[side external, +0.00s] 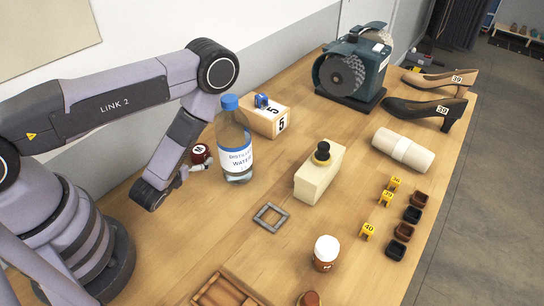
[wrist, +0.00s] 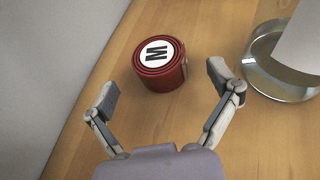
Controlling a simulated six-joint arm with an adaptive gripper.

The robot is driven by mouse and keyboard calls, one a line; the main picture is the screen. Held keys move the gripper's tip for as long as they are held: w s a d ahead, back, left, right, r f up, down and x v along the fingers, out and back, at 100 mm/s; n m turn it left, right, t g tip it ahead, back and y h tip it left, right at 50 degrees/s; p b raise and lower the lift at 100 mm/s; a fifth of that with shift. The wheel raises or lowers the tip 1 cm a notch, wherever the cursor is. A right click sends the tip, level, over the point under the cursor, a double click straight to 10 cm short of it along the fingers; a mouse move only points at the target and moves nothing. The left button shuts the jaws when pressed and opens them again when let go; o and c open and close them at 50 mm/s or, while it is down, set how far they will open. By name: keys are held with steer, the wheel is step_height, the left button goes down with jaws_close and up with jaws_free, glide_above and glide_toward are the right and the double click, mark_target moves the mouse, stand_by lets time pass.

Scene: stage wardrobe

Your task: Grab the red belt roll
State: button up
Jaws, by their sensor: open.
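The red belt roll (wrist: 163,78) stands on the wooden table, with a white round label marked M on top. In the wrist view it lies just ahead of my open gripper (wrist: 165,95), roughly between the lines of the two fingers and apart from both. In the side view the red belt roll (side external: 200,154) shows partly, behind my arm and left of the bottle.
A water bottle with a blue cap (side external: 235,145) stands close to the right of the roll; its glass base (wrist: 275,70) is near my right finger. A wall (wrist: 50,60) runs along the left. A box marked 5 (side external: 265,118) stands behind the bottle.

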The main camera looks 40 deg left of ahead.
mark_target(195, 156)
steer(key=x, duration=0.3)
steer(key=shift+w+a, duration=0.2)
steer(key=shift+w, duration=0.1)
steer(key=c, duration=1.3)
